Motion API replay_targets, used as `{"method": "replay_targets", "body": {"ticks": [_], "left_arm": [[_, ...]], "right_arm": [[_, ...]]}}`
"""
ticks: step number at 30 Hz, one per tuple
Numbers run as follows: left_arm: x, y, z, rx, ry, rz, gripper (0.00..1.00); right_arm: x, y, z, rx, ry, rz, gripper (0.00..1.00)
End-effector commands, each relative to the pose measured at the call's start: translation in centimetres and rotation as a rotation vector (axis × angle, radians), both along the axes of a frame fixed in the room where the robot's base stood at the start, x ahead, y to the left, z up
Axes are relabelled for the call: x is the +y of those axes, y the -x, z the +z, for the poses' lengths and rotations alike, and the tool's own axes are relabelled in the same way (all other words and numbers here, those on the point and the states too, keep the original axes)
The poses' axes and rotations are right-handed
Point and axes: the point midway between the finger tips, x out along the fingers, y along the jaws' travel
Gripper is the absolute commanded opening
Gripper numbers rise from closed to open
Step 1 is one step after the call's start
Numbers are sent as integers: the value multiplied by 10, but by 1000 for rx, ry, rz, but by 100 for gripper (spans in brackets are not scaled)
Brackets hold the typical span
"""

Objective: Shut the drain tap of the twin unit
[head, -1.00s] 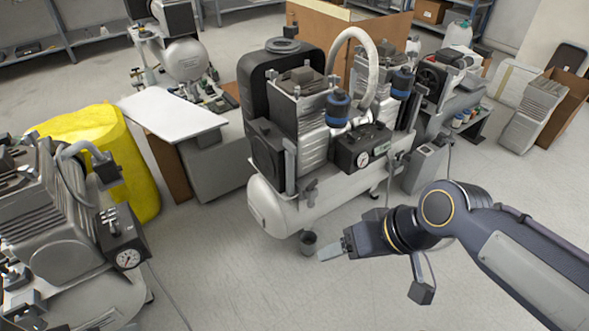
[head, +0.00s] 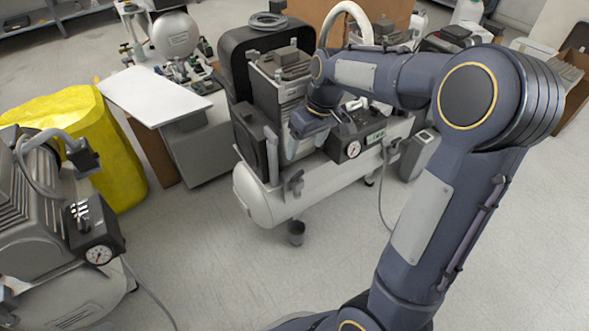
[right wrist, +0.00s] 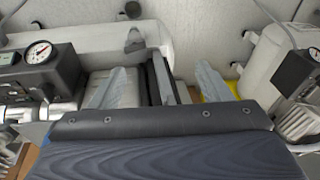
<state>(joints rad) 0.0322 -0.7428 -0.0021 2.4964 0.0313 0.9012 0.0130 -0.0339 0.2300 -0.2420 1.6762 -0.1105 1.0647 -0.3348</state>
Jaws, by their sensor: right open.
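My left gripper is not in view.
A gauge box (head: 350,140) sits just right of my right gripper. Another compressor (head: 60,240) stands at front left, with a yellow sack (head: 95,140) behind it. The floor in front of the tank is clear.

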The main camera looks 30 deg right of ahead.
Motion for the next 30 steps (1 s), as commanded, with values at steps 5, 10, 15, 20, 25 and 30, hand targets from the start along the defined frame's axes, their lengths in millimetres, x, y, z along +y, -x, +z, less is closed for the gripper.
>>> {"method": "replay_targets", "body": {"ticks": [5,10,15,20,25,30], "left_arm": [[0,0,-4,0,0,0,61],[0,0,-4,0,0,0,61],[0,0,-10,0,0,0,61],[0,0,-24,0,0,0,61],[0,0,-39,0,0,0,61],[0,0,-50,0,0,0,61]], "right_arm": [[-15,-56,-48,90,115,108,71],[-20,-77,-70,128,169,161,71],[-21,-80,-85,134,177,171,71],[-21,-79,-114,135,176,172,71],[-21,-79,-150,133,175,170,71],[-21,-79,-177,133,176,169,71]]}}
